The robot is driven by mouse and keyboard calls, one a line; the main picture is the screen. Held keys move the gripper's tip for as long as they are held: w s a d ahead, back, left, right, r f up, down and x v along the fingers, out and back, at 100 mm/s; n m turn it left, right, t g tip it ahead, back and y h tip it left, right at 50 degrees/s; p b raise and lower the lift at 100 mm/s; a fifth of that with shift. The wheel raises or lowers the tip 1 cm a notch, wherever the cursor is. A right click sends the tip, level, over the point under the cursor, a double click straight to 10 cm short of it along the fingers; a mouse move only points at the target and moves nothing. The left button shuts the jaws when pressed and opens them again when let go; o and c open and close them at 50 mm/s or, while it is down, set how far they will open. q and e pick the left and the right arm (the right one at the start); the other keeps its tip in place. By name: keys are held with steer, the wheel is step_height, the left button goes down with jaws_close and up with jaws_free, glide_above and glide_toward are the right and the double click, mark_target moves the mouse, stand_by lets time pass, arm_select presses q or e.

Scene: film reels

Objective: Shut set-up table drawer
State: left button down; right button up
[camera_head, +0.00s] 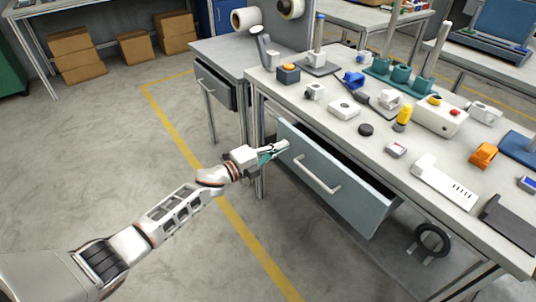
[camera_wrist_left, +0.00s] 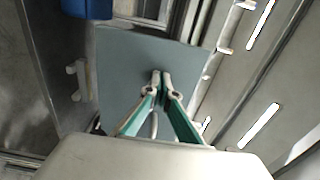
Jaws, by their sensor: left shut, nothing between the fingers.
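The drawer (camera_head: 335,190) of the long work table (camera_head: 420,180) stands open, its light blue-grey front pulled out and a dark gap showing behind it. A white bar handle (camera_head: 316,176) is on that front. My left gripper (camera_head: 284,147) is shut and empty at the upper left end of the drawer front; whether it touches the panel I cannot tell. In the left wrist view its closed green fingers (camera_wrist_left: 161,76) point at a flat grey-blue panel (camera_wrist_left: 120,55). My right gripper is not in view.
A second table (camera_head: 215,50) at the left has a drawer (camera_head: 212,85) with its own handle. Floor at the left is clear.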

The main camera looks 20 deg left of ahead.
mark_target(291, 140)
arm_select(q)
steer(key=x, duration=0.1)
steer(key=b+x, duration=0.1)
steer(key=x, duration=0.1)
steer(key=shift+w+d+f, duration=0.15)
steer(key=shift+d+f, duration=0.1)
steer(key=shift+w+d+r, duration=0.15)
steer(key=shift+w+d, duration=0.05)
steer(key=shift+w, duration=0.15)
steer(key=shift+r, duration=0.2)
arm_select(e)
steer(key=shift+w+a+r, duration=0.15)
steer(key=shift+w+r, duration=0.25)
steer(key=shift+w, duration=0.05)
arm_select(q)
steer(key=shift+r, duration=0.1)
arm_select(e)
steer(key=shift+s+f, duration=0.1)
